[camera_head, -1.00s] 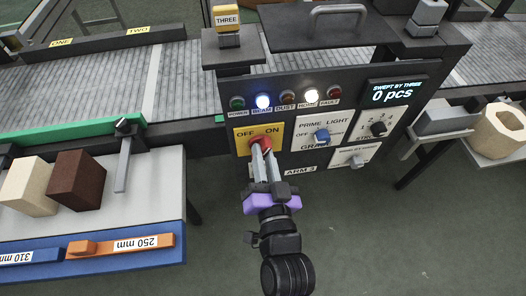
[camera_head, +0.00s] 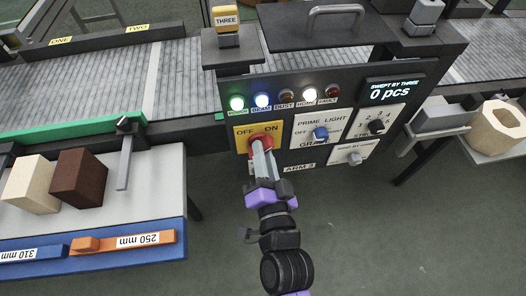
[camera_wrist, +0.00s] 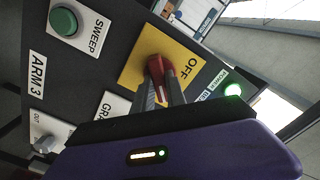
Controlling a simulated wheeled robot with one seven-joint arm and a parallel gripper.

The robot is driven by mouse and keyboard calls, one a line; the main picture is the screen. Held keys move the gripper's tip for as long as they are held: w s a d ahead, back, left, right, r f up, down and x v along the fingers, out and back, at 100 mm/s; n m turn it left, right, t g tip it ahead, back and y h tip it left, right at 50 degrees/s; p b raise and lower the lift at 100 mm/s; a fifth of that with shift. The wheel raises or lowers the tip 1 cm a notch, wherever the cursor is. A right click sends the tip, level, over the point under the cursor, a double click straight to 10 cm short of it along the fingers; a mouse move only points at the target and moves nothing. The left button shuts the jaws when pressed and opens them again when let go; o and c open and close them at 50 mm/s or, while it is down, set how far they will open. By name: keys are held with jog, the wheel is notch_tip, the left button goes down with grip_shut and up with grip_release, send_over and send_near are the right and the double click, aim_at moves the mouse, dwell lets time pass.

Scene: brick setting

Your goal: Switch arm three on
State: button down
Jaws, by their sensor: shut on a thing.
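The arm 3 control panel (camera_head: 291,166) faces me below the conveyor. Its red OFF/ON rotary switch (camera_head: 261,139) sits on a yellow plate (camera_head: 242,133) at the panel's upper left. My gripper (camera_head: 263,152) is shut on the red switch handle, which also shows between the fingers in the wrist view (camera_wrist: 158,68). The fingers hide part of the handle and, in the wrist view, the ON word. The green POWER lamp (camera_head: 237,103) is lit, and it glows in the wrist view (camera_wrist: 233,90). The display (camera_head: 389,90) reads "SWEPT BY THREE 0 pcs".
Blue BEAM (camera_head: 262,100) and white HOME (camera_head: 309,95) lamps are lit; DUST and FAULT look dark. Nearby are a blue PRIME LIGHT knob (camera_head: 320,133), a black knob (camera_head: 377,126) and a green SWEEP button (camera_wrist: 64,21). Two blocks stand on the left table (camera_head: 150,165).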

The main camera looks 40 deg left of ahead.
jog(key=c, duration=1.4)
grip_release()
jog(key=shift+o, duration=0.2)
jog(key=b+v, duration=0.2)
jog(key=v, duration=0.5)
jog(key=shift+s+d+b, duration=0.25)
jog(key=shift+d+b, duration=0.05)
